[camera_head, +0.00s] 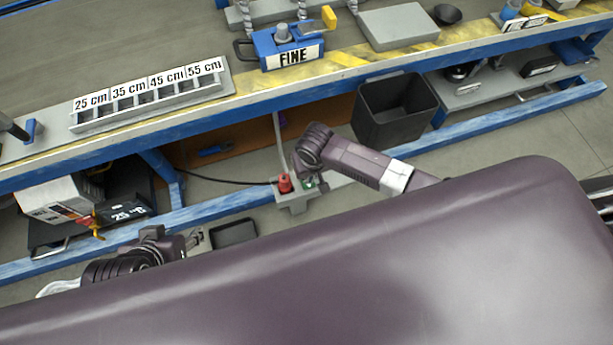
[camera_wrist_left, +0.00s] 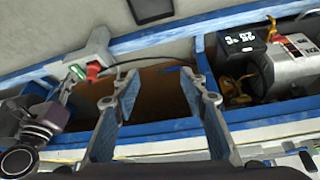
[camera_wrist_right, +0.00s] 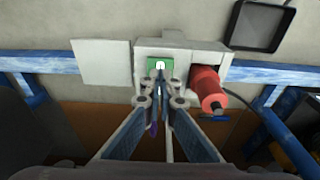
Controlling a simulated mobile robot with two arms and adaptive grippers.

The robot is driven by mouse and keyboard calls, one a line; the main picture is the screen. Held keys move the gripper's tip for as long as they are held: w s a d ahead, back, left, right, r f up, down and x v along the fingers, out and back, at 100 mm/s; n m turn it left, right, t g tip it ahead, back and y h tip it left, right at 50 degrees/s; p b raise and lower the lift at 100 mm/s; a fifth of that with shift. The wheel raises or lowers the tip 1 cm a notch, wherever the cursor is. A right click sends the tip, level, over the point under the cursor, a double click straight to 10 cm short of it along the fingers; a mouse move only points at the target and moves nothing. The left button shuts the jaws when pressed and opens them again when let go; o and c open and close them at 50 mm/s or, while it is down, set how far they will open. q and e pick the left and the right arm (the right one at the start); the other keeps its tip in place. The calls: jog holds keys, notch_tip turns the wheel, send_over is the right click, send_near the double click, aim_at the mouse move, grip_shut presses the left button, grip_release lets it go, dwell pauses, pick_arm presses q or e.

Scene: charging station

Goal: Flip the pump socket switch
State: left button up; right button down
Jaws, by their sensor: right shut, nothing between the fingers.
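The pump socket is a grey box (camera_head: 295,206) on the low blue rail under the workbench; it also shows in the right wrist view (camera_wrist_right: 190,48) and the left wrist view (camera_wrist_left: 97,45). A green switch with a white mark (camera_wrist_right: 160,65) sits on its face. A red plug (camera_wrist_right: 208,90) is in the socket beside the switch; it shows in the head view (camera_head: 284,183). My right gripper (camera_wrist_right: 160,82) is shut and empty, its tips right at the switch's lower edge; I cannot tell whether they touch. My left gripper (camera_wrist_left: 160,85) is open and empty, left of the socket.
A black bin (camera_head: 395,108) stands right of the socket, near my right arm. A black cable (camera_head: 225,180) runs left from the plug. A black tray (camera_head: 234,232) lies on the floor. A machine (camera_head: 60,198) is under the bench at left. The workbench edge (camera_head: 240,105) overhangs.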

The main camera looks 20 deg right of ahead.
jog(key=shift+r+p, duration=0.35)
pick_arm(q)
jog(key=s+a+g, duration=0.1)
jog(key=s+g, duration=0.1)
jog(key=s, duration=0.3)
pick_arm(e)
jog(key=shift+r, duration=0.2)
jog(key=shift+r+p, duration=0.7)
jog(key=shift+p, duration=0.4)
jog(key=shift+r+p, duration=0.5)
jog(key=shift+p, duration=0.1)
jog(key=shift+f, duration=0.1)
jog(key=shift+r+p, duration=0.75)
jog(key=shift+p, duration=0.15)
pick_arm(q)
jog(key=s+f+x, duration=0.1)
jog(key=s+x, duration=0.2)
jog(key=x, duration=1)
jog(key=shift+a+g, duration=0.3)
jog(key=shift+g, duration=0.1)
pick_arm(e)
jog(key=shift+r, duration=0.25)
pick_arm(q)
jog(key=shift+w+f, duration=0.1)
